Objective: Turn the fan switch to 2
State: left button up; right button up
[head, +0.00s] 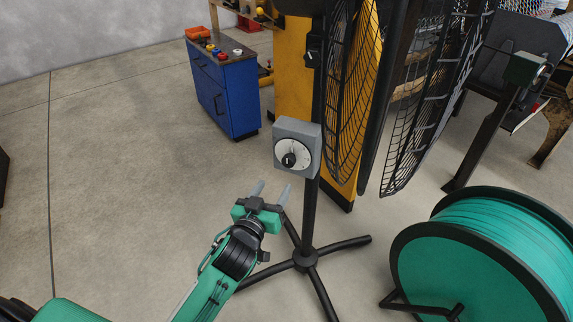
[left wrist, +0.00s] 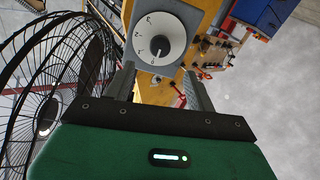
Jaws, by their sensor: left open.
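The fan switch is a grey box (head: 308,132) on the black fan pole, with a round white dial and a black knob (head: 289,160). In the left wrist view the dial (left wrist: 178,28) faces me, with its knob (left wrist: 160,44) in the middle. Small marks run along one side of the dial; the knob's setting is too small to read surely. My left gripper (head: 271,189) is open and empty, below and in front of the box. Its two fingers (left wrist: 160,76) point toward the dial and stand apart from the knob. My right gripper is out of view.
The caged fan (head: 350,95) stands right of the switch, on a pole with spreading feet (head: 306,259). A large green cable reel (head: 455,255) is at lower right. A blue cabinet (head: 224,95) stands behind. The floor at left is clear.

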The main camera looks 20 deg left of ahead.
aim_at(288, 164)
pick_arm(q)
jog(key=w, duration=0.9)
jog(key=shift+d+b, duration=0.3)
jog(key=shift+b, duration=0.05)
jog(key=shift+w, duration=0.6)
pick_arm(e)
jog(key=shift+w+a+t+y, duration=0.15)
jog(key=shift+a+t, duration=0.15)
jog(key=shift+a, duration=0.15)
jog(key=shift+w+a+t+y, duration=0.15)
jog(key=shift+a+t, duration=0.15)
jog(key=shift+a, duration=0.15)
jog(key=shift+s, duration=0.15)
pick_arm(q)
jog(key=c, duration=1)
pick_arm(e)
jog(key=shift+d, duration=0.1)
